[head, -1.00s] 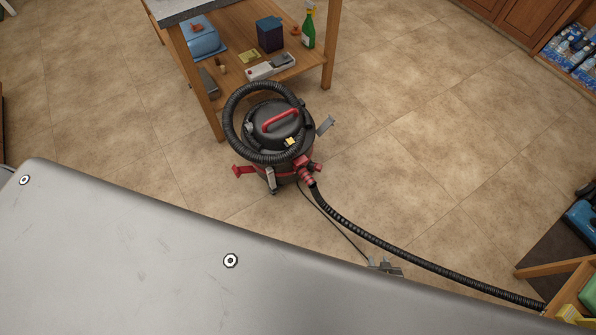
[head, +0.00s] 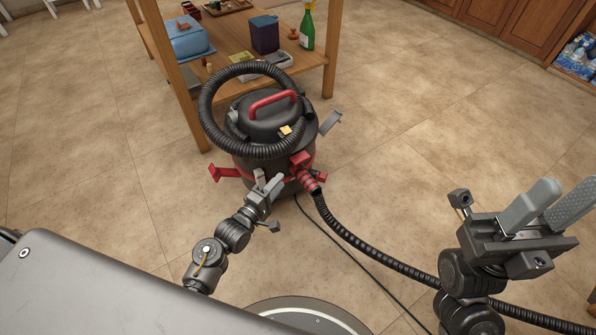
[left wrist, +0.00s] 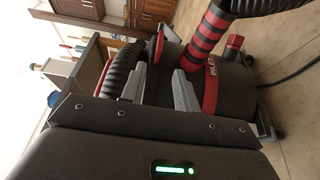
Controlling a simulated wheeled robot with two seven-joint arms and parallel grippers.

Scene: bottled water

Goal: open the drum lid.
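The drum is a black and red shop vacuum (head: 240,165) with a domed black lid (head: 272,118) and a red handle (head: 273,100). The lid sits on the drum, and a black hose (head: 205,115) is coiled around it. A grey latch (head: 330,122) sticks outward at the drum's right side. My left gripper (head: 269,181) is at the drum's front, below the lid rim; in the left wrist view its fingers (left wrist: 160,90) are apart, facing the drum. Whether it touches the front latch is unclear. My right gripper (head: 562,196) is open and empty at the right.
A wooden shelf table (head: 178,75) stands close behind the drum, with a green bottle (head: 307,28) and boxes on it. The hose runs across the floor to the lower right beside a thin cable (head: 345,250). Tiled floor is clear at left and right.

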